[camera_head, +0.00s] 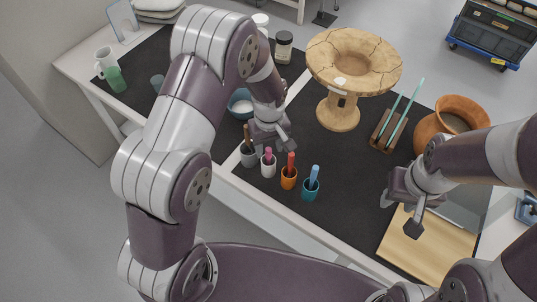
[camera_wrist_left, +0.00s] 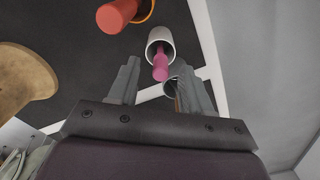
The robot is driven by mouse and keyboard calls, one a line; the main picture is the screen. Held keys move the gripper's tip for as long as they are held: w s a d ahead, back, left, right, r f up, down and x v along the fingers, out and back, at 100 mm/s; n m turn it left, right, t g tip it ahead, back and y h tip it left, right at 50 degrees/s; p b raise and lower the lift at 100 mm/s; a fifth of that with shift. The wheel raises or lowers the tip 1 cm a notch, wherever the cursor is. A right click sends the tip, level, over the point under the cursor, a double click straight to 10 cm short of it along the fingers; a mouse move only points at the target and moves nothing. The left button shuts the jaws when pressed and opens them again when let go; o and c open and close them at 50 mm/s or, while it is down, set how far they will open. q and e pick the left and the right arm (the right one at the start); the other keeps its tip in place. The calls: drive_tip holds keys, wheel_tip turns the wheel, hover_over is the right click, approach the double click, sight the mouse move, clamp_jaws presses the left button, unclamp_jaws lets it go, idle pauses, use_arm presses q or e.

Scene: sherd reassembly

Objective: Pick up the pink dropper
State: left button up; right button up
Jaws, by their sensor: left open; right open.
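The pink dropper (camera_head: 268,154) stands in a small white cup (camera_head: 268,170) near the table's front edge. In the left wrist view the pink dropper (camera_wrist_left: 161,68) points out of the white cup (camera_wrist_left: 159,38) toward the camera, between the finger lines. My left gripper (camera_head: 271,139) is open and empty, just above and behind the dropper's top. The same open left gripper (camera_wrist_left: 158,66) shows in the wrist view, with a finger on each side of the dropper. My right gripper (camera_head: 399,217) is open and empty above a wooden board at the right.
A grey cup (camera_head: 248,158) stands close left of the white cup. An orange cup (camera_head: 289,180) with a red dropper and a teal cup (camera_head: 310,191) with a blue one stand to the right. A cracked clay vessel (camera_head: 338,110) stands behind; a wooden board (camera_head: 415,243) lies at the right.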

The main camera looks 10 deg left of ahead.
sight(268, 149)
use_arm(q)
wheel_tip(268, 149, down, 3)
drive_tip(key=shift+r, duration=0.2)
drive_tip(key=shift+a+f, duration=0.1)
drive_tip(key=shift+f, duration=0.15)
clamp_jaws()
wheel_tip(268, 149, up, 10)
drive_tip(key=shift+r, duration=0.1)
